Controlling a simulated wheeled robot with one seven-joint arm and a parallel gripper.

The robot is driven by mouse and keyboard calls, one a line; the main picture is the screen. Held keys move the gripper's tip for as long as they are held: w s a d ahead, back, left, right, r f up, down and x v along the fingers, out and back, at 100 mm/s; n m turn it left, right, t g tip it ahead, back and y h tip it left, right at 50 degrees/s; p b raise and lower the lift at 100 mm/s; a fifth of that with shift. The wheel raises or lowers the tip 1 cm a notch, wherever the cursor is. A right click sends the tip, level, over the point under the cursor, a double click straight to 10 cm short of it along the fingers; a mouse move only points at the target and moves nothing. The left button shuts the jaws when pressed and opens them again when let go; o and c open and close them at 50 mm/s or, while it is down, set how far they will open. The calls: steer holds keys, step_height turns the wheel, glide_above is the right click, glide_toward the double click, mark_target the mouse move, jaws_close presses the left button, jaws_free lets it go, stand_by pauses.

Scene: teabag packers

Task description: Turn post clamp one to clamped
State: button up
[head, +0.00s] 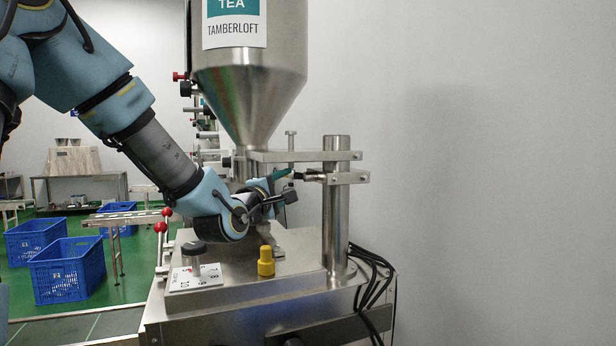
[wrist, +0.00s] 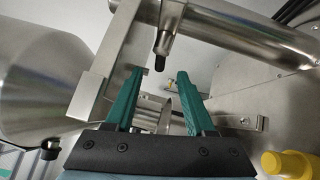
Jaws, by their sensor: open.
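The steel post (head: 336,230) stands at the right of the machine and carries two clamp arms, an upper (head: 308,156) and a lower one (head: 347,178). A short black-tipped clamp lever (wrist: 160,62) sticks out from the clamp on the post (wrist: 250,38) in the wrist view. I cannot tell which numbered clamp it is. My gripper (head: 284,174) is beside the lower clamp, left of the post. In the wrist view my gripper (wrist: 158,74) is open, its green fingers either side of the lever's line. The lever tip lies just beyond or level with the fingertips; contact is not clear.
The steel hopper (head: 248,85) is above and left of my gripper. A yellow knob (head: 266,262) and a black knob (head: 194,248) stand on the machine top below. Black cables (head: 372,275) hang at the right. Blue crates (head: 68,270) are on the floor at the left.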

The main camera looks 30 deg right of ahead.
mark_target(300, 177)
steer(key=p+x, duration=0.2)
steer(key=x, duration=0.6)
steer(key=shift+d+r+p, duration=0.1)
steer(key=shift+d+p, duration=0.1)
steer(key=shift+p, duration=0.15)
steer(key=shift+w+d, duration=0.25)
steer(key=shift+w, duration=0.05)
jaws_close()
